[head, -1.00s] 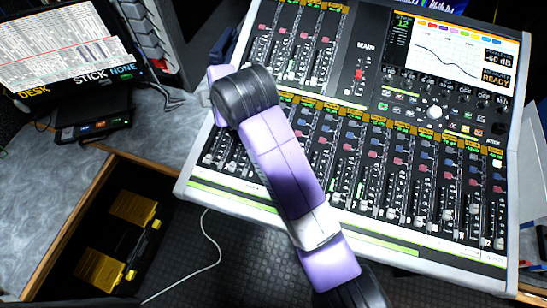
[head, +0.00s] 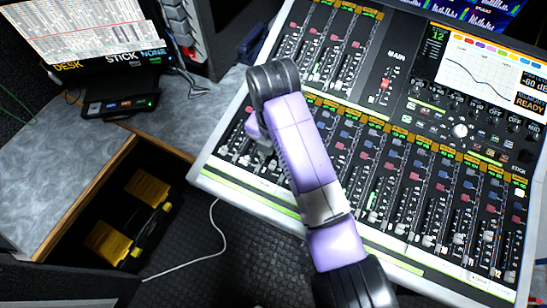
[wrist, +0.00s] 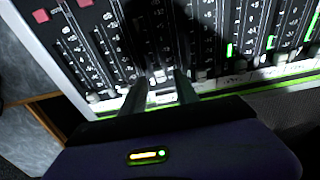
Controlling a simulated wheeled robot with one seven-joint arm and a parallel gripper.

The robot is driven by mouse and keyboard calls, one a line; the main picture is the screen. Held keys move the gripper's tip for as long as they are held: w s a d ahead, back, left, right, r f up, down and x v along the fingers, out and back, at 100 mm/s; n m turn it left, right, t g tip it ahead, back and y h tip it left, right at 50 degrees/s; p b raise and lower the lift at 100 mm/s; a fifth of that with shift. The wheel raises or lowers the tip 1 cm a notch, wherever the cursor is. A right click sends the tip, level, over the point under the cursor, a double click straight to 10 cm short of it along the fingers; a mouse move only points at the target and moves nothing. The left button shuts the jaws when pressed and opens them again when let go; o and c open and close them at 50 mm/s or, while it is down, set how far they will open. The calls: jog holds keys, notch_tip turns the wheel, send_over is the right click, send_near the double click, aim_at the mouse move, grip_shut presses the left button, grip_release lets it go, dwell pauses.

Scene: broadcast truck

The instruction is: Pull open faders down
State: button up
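The mixing console (head: 240,190) fills the right of the head view, with an upper and a lower bank of faders. The caps in the lower bank (head: 428,240) stand at differing heights, and a green strip (head: 372,199) is lit beside one. My gripper (head: 262,143) is over the left part of the lower bank, largely hidden by my arm. In the wrist view my gripper (wrist: 160,88) has its two fingers apart, one on each side of pale fader caps (wrist: 158,77) near the console's front edge. I cannot tell whether the fingers touch them. Green lights (wrist: 230,48) glow by channels to the right.
A display screen (head: 490,70) and knobs are at the console's upper right. To the left are a desk (head: 60,160), a paper board (head: 85,30) and an open drawer with yellow-lidded cases (head: 145,187). A white cable (head: 222,240) lies on the floor.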

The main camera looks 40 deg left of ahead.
aim_at(273, 165)
jog(key=shift+f, duration=1.35)
grip_shut()
dwell(0.4)
